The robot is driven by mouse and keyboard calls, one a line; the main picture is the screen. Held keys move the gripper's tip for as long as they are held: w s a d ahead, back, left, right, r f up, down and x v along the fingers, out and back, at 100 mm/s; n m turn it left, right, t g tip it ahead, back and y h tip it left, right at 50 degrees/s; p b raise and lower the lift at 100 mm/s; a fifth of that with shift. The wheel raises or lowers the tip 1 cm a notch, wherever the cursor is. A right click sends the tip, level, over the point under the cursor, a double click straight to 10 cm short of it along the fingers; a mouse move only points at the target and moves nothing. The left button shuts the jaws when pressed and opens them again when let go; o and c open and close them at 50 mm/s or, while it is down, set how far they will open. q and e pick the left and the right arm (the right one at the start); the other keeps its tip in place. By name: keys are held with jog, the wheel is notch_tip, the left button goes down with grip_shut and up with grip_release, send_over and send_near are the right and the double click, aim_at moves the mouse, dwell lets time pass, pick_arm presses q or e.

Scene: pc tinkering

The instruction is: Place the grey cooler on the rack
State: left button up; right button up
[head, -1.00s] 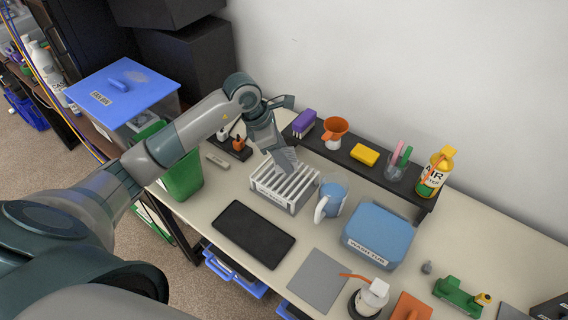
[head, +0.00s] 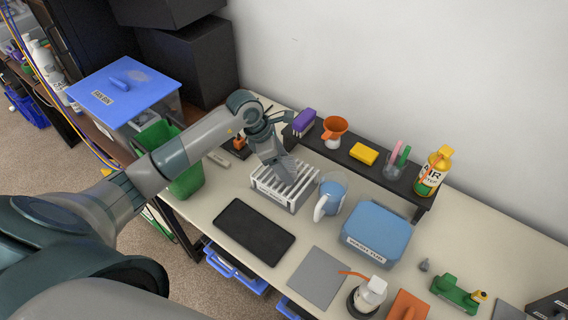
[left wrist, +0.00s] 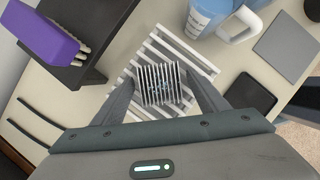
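The grey cooler (left wrist: 160,84), a small finned block, sits between the two fingers of my left gripper (left wrist: 160,88) in the left wrist view. The fingers appear to press on its two sides. The white slotted rack (left wrist: 151,55) lies directly beneath it in that view. In the head view, my left gripper (head: 282,160) points down over the rack (head: 281,204). The cooler is largely hidden there by the fingers. I cannot tell whether its underside touches the slats. My right gripper is not in view.
A blue-filled jug (head: 331,194) stands close to the rack's right. A black shelf (head: 340,155) with a purple brush (head: 303,121) runs behind it. A black pad (head: 254,232) lies in front, a green bin (head: 186,178) to the left, and a blue tub (head: 377,230) further right.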

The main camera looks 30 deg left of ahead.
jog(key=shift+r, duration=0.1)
pick_arm(q)
jog(key=shift+r, duration=0.2)
jog(key=shift+a+r, duration=0.15)
jog(key=shift+r, duration=0.1)
jog(key=b+v, duration=0.2)
jog(key=v, duration=0.9)
jog(key=shift+r+b, duration=0.2)
jog(key=shift+b, duration=0.15)
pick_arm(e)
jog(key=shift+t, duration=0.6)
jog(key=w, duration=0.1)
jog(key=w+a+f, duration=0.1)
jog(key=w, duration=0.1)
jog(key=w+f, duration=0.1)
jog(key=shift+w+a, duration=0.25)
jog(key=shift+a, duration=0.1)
pick_arm(q)
jog(key=shift+s, duration=0.1)
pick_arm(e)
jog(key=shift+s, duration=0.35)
